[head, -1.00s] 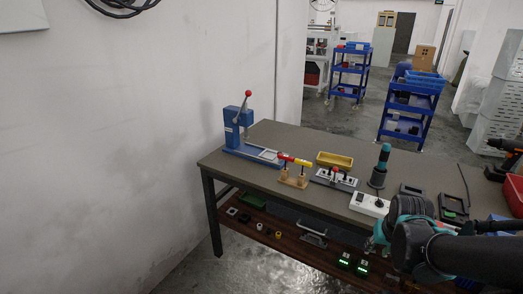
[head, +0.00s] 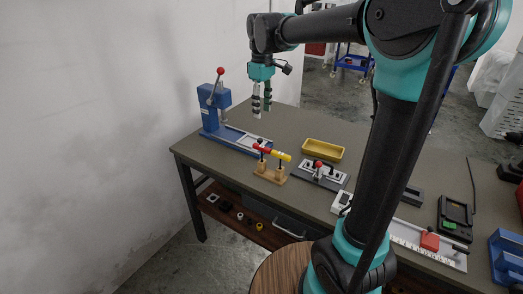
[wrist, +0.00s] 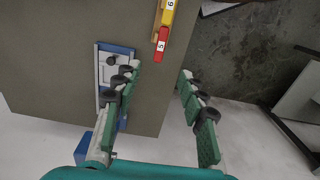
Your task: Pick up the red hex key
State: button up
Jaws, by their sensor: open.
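The red hex key (head: 261,148), its handle marked 5 in the wrist view (wrist: 161,44), rests on a small wooden stand (head: 270,174) on the table. A yellow hex key (head: 281,155), marked 6, lies in line with it on the same stand. My gripper (head: 262,106) points down above the table, apart from the keys and higher than them. In the wrist view, my gripper (wrist: 158,76) is open and empty, and the red handle shows just beyond the gap between its fingertips. The red key's metal shaft is hard to make out.
A blue lever press (head: 214,110) stands left of the stand, its base reaching close to it. A yellow tray (head: 323,149) and a metal fixture with a red knob (head: 319,173) lie to the right. A round wooden stool (head: 277,270) stands in front of the table (head: 375,160).

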aim_at(262, 146)
notch_tip(262, 146, down, 17)
jog(key=shift+r, duration=0.1)
jog(key=shift+s, duration=0.1)
dwell(0.5)
jog(key=shift+c, duration=0.4)
grip_shut()
